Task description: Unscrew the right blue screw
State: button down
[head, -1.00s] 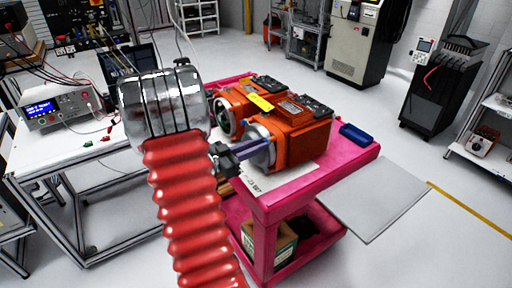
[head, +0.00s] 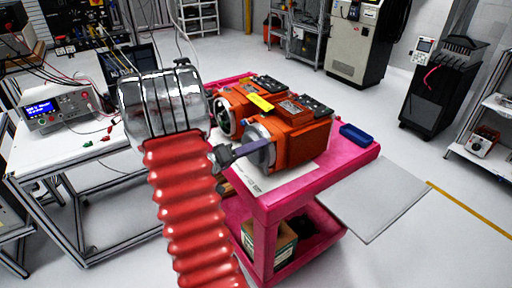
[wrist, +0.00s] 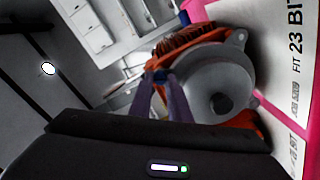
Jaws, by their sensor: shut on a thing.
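The right orange servo motor (head: 308,138) lies on the pink cart, with its round grey encoder end facing left. In the wrist view that grey encoder face (wrist: 207,88) with a dark central hub fills the middle right. The blue screw (wrist: 161,75) shows as a small patch between my fingertips at the left edge of the encoder. My gripper (head: 268,147) reaches the encoder from the left. In the wrist view its two purple-grey fingers (wrist: 160,82) converge on the screw and are shut on it, hiding most of it. The screw is hidden in the head view.
A second orange motor (head: 232,103) stands just behind. A blue tray (head: 357,133) lies at the right end of the pink cart (head: 345,155). A white printed sheet (head: 265,180) lies under the motor's front. The white bench (head: 65,143) stands to the left.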

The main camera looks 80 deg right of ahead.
jog(key=shift+f+m, duration=0.1)
jog(key=shift+m, duration=9.7)
jog(key=c, duration=1.6)
grip_release()
jog(key=shift+c, duration=0.2)
